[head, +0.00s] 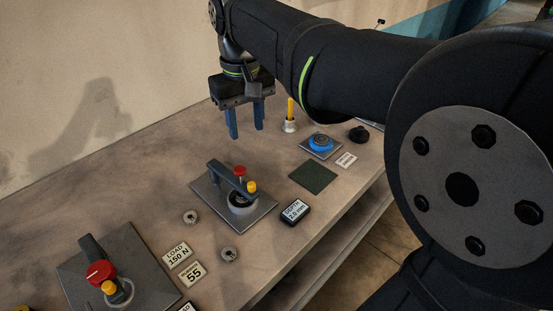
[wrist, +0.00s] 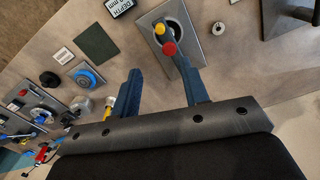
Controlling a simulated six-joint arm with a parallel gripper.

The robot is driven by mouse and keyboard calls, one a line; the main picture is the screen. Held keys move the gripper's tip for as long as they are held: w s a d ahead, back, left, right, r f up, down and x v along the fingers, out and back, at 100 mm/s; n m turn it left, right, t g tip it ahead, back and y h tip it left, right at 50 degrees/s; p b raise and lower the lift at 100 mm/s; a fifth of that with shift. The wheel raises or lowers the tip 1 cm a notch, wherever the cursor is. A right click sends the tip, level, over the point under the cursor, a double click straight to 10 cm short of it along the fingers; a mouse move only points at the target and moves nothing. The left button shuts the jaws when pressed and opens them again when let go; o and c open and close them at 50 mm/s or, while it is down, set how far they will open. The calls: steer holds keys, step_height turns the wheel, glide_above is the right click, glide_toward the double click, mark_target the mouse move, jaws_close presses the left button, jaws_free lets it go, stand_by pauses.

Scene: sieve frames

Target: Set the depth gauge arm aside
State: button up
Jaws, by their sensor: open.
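The depth gauge arm (head: 229,177) is a dark grey bar on a square metal plate (head: 262,212), beside the display reading DEPTH 2.0 mm (head: 295,211). It carries a red knob (head: 239,171) and a yellow knob (head: 251,187) and reaches over a round ring on the plate. In the wrist view the arm (wrist: 181,60) runs from the red knob toward the right finger, which partly hides its near end. My gripper (head: 246,132) has two blue fingers, open and empty, above the bench behind the gauge. It also shows in the wrist view (wrist: 160,71).
A similar fixture with a red knob (head: 101,273) stands front left, near LOAD 150 N (head: 177,255) and 55 (head: 192,274) labels. A green mat (head: 313,177), blue round part (head: 320,143) and yellow-topped holder (head: 290,115) lie right. Bare bench lies left of the gauge.

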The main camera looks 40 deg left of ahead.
mark_target(251, 183)
step_height(251, 183, down, 17)
steer(key=shift+r, duration=0.15)
stand_by(0.4)
jaws_close()
